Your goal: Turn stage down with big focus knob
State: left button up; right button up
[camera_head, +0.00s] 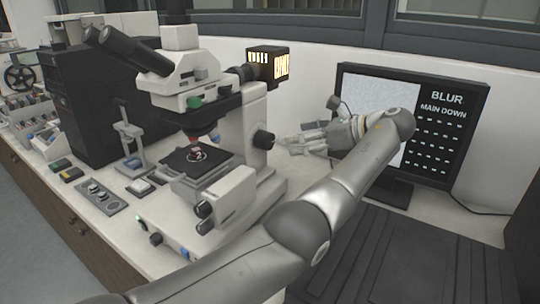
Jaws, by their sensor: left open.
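A white microscope (237,125) stands on the bench, with a black stage (208,163) under its objective. A sample marked "2" (195,155) lies on the stage. The monitor (440,125) reads "BLUR" and "MAIN DOWN" beside a pale grey picture. My right gripper is not in view.
Two dark knobs (205,210) sit at the front of the microscope base. A black computer case (105,95) stands behind left. A small stand (130,138) and a grey knob panel (97,196) are on the bench to the left. My left arm crosses in front of the monitor.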

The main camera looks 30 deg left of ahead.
aim_at(271, 142)
pick_arm(q)
jog(key=x, duration=1)
jog(key=shift+a+f+p, duration=0.2)
jog(key=shift+a+p, duration=0.15)
jog(key=shift+p, duration=0.05)
jog(key=shift+c, duration=0.3)
jog(key=c, duration=0.9)
